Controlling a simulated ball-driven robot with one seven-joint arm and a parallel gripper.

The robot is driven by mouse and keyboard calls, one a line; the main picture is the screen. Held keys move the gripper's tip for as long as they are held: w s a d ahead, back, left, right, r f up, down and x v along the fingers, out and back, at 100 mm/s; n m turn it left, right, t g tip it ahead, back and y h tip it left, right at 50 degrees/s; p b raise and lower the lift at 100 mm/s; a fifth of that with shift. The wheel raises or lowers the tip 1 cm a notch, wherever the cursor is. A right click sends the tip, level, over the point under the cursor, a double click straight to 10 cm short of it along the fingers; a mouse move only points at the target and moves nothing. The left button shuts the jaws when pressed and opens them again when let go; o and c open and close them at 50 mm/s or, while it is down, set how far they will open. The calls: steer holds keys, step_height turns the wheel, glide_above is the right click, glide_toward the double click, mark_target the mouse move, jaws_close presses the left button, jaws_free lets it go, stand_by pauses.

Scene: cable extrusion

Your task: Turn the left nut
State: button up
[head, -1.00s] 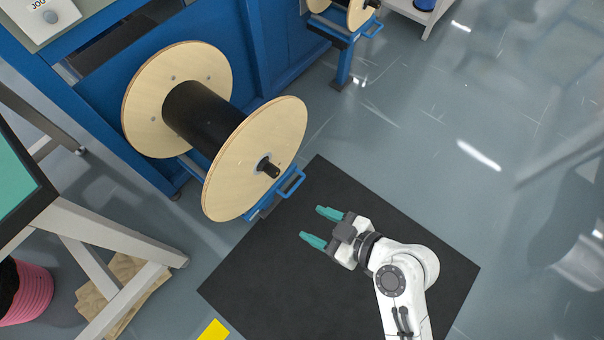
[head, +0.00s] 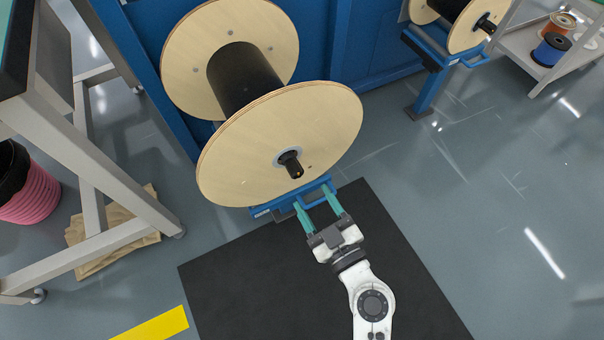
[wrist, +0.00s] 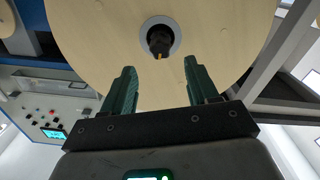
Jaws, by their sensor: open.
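A large reel with pale wooden flanges (head: 235,150) and a black core (head: 243,80) sits on a blue stand. A dark shaft end (head: 290,163) sticks out of the near flange's centre through a grey ring; it also shows in the wrist view (wrist: 159,42), with a small orange mark. I cannot tell a separate nut on it. My gripper (head: 317,206) is open and empty, with teal fingers pointing at the reel, in front of and below the shaft end in the head view. In the wrist view the gripper (wrist: 158,75) has the shaft end beyond and between its fingertips.
A blue handle bar (head: 310,196) is close by the fingers. A second reel (head: 468,22) stands at the upper right, near a grey cart (head: 540,70) with spools. A grey table frame (head: 90,150) and a pink bin (head: 30,195) are at left. The black mat (head: 250,290) has bare room.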

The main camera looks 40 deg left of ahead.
mark_target(299, 176)
steer(key=x, duration=0.7)
steer(key=shift+w+a, duration=0.1)
steer(key=shift+a, duration=0.3)
steer(key=c, duration=1)
steer(key=shift+c, duration=0.2)
